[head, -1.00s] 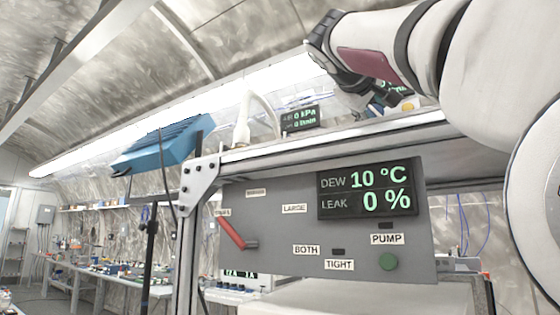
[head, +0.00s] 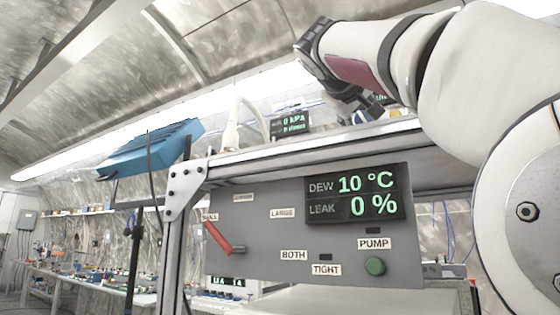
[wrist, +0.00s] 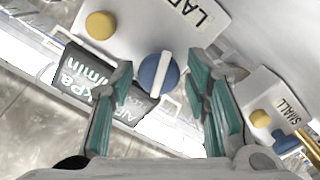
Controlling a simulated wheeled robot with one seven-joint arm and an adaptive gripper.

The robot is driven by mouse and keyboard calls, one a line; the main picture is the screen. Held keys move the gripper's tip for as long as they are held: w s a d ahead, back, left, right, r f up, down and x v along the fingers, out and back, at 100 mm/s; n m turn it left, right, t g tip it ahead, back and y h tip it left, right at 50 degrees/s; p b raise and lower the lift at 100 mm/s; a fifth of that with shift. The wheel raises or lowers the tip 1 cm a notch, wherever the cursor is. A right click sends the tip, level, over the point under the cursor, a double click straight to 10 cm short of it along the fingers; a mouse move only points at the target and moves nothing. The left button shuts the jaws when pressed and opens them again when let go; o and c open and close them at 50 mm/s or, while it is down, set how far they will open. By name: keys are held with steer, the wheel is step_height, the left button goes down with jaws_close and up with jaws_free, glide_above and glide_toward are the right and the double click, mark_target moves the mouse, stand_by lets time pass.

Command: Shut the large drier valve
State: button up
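In the wrist view, a white box labelled "LAR", the rest cut off, carries a round blue knob (wrist: 147,76) with a white bar across it. The bar runs nearly up and down in the picture. A yellow knob (wrist: 100,25) sits on the same box to the upper left. My gripper (wrist: 165,92) is open, its two green-padded fingers on either side of the blue knob; I see no contact. In the head view my gripper (head: 368,108) is above the shelf, its fingertips mostly hidden.
A smaller "SMALL" box with yellow (wrist: 260,117) and blue (wrist: 284,140) knobs stands close to the right finger. A dark kPa display (wrist: 90,80) is at left. Below the shelf, a grey panel (head: 255,265) has a red lever (head: 216,238), green button (head: 375,266) and "DEW 10 °C, LEAK 0 %" display.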

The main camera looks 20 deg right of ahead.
steer(key=shift+a, duration=0.1)
steer(key=v, duration=1.2)
